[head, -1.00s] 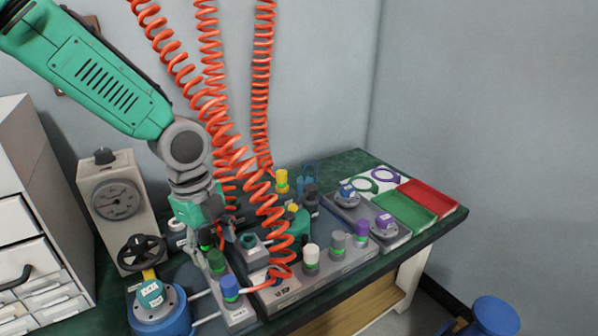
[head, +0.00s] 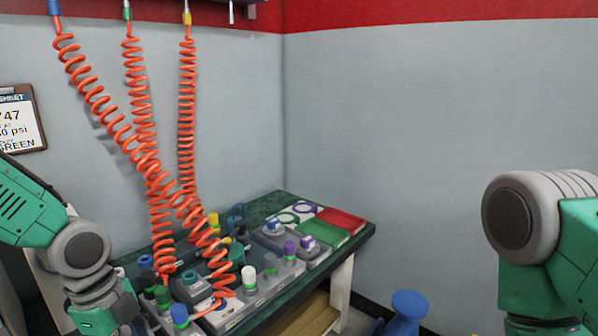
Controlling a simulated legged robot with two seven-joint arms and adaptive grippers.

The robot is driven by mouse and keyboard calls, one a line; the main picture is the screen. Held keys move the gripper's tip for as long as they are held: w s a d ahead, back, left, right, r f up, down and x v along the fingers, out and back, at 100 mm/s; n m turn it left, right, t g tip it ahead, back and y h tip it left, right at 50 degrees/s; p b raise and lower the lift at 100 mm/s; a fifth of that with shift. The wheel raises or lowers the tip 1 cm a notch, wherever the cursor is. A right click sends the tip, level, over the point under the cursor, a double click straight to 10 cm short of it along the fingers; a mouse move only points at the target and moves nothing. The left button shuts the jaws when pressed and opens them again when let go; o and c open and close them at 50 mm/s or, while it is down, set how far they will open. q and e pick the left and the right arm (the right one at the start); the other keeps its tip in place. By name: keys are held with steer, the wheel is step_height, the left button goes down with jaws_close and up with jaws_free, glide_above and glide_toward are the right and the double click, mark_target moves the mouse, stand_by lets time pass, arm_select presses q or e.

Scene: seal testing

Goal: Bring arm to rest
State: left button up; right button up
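My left arm comes in at the lower left, bent downward. The green base of my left gripper (head: 108,318) shows at the bottom edge, left of the bench fixtures. Its fingers are cut off or too dark to make out, so I cannot tell whether it is open or holds anything. My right arm stands at the right edge, with a grey joint and green links over the floor side. My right gripper is out of view.
A green-topped bench (head: 357,238) carries fixtures with coloured caps, a red tray (head: 340,219) and a green tray (head: 322,234). Orange coiled hoses (head: 187,110) hang over it near my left arm. A blue stool (head: 404,309) stands at lower right. The right wall is bare.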

arm_select(q)
steer(key=s+d+f+n, duration=0.3)
steer(key=s+f+n, duration=0.6)
steer(key=f, duration=0.4)
steer(key=s+a+f+n+y+p, duration=0.1)
steer(key=s+a+f+n, duration=0.3)
steer(key=s+f+n, duration=0.3)
steer(key=s+n, duration=0.3)
steer(key=s, duration=0.1)
steer(key=shift+s+f+y, duration=0.3)
steer(key=shift+s, duration=0.05)
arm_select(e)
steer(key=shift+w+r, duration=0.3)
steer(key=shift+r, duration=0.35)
arm_select(q)
steer(key=shift+w+d, duration=0.1)
steer(key=shift+w, duration=0.05)
steer(key=shift+p, duration=0.3)
